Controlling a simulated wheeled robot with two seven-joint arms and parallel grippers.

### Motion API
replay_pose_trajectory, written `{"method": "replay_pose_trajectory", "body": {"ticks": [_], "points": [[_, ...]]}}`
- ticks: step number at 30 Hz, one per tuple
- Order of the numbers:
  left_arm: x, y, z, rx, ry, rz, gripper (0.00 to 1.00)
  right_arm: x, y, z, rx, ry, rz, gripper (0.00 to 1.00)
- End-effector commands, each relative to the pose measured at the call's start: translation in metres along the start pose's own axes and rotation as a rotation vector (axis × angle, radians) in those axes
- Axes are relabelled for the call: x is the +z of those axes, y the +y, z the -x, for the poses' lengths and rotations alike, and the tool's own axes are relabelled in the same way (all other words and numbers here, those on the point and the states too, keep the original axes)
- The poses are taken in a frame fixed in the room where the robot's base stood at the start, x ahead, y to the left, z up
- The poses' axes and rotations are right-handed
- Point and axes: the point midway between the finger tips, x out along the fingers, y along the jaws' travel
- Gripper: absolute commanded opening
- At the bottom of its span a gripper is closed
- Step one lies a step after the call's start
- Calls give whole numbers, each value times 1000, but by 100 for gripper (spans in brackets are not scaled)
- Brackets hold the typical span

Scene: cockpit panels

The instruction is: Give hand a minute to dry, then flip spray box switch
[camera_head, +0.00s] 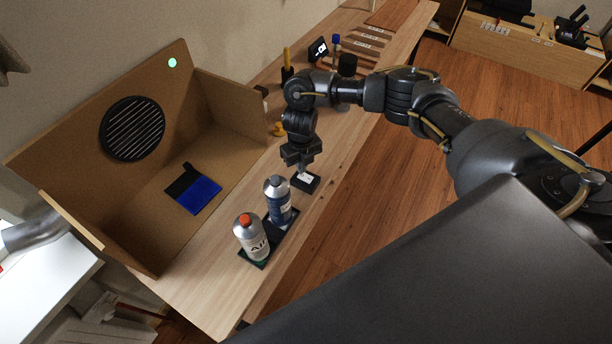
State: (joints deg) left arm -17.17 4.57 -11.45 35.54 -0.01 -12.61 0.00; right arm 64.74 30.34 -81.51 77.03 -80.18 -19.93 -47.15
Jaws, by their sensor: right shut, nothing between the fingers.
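The spray box (232,108) is an open brown box with a round black slatted vent (132,129) in its back wall and a small lit pale-green dot (172,63) high on that wall. A small black block with a white top (305,181), which looks like the switch, sits on the bench in front of the box. My right gripper (304,170) points down, shut and empty, right at this block; I cannot tell whether it touches it. The fingertips partly cover the block. A blue and black flat item (193,189) lies on the box floor. No hand shows clearly.
A can with an orange-red cap (251,238) and a blue-grey can (278,201) stand on dark pads near the bench's front edge, left of my gripper. A small dark display (318,50) and upright tools stand farther along the bench (345,18).

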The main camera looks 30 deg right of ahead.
Motion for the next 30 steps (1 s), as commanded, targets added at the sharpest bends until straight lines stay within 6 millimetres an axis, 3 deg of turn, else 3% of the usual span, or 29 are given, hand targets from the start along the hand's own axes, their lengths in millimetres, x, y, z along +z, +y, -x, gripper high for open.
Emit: {"method": "replay_pose_trajectory", "body": {"ticks": [30], "points": [[1, 0, -8, 0, 0, 0, 0, 0, 0, -10, 0, 0, 0, 0]]}}
